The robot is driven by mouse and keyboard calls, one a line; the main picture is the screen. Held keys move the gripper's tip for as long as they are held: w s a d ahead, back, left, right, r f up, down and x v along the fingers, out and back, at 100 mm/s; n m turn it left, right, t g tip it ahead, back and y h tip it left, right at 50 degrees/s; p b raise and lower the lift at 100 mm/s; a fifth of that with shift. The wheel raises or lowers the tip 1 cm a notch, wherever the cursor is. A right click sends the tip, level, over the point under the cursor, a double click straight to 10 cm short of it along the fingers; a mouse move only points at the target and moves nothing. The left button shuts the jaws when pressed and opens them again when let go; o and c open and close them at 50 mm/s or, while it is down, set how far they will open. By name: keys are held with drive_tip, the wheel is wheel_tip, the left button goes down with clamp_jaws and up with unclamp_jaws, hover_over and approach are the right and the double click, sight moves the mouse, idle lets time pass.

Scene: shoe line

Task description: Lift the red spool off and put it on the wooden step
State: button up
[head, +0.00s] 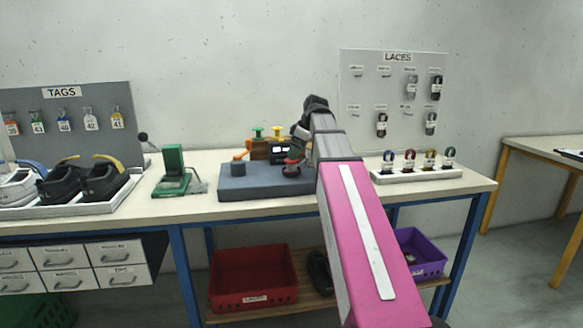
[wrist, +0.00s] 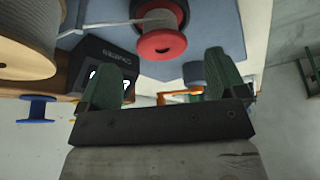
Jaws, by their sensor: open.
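The red spool (wrist: 160,44), wound with grey cord, shows at the top middle of the wrist view, beyond my open fingers and apart from them. In the head view the red spool (head: 291,162) is low on the right part of the blue-grey mat, just below my gripper. My gripper (wrist: 165,72) has two green fingers spread wide, with nothing held between them. In the head view my wrist hides most of it. The wooden step (head: 259,149) stands at the mat's back, with a yellow and a green spool on top. What the red spool sits on is mostly hidden.
A black device (wrist: 100,62) with a lit display stands close by the step. A large beige cord reel (wrist: 28,38) and a blue spool (wrist: 37,108) show in the wrist view. A green press (head: 173,172) stands left of the mat (head: 250,185); a lace rack (head: 418,174) stands right.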

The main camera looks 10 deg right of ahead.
sight(292, 166)
drive_tip(key=x, duration=0.4)
drive_tip(key=shift+a+f, duration=0.15)
drive_tip(key=shift+f, duration=0.25)
drive_tip(key=c, duration=1.2)
drive_tip(key=shift+r, duration=0.15)
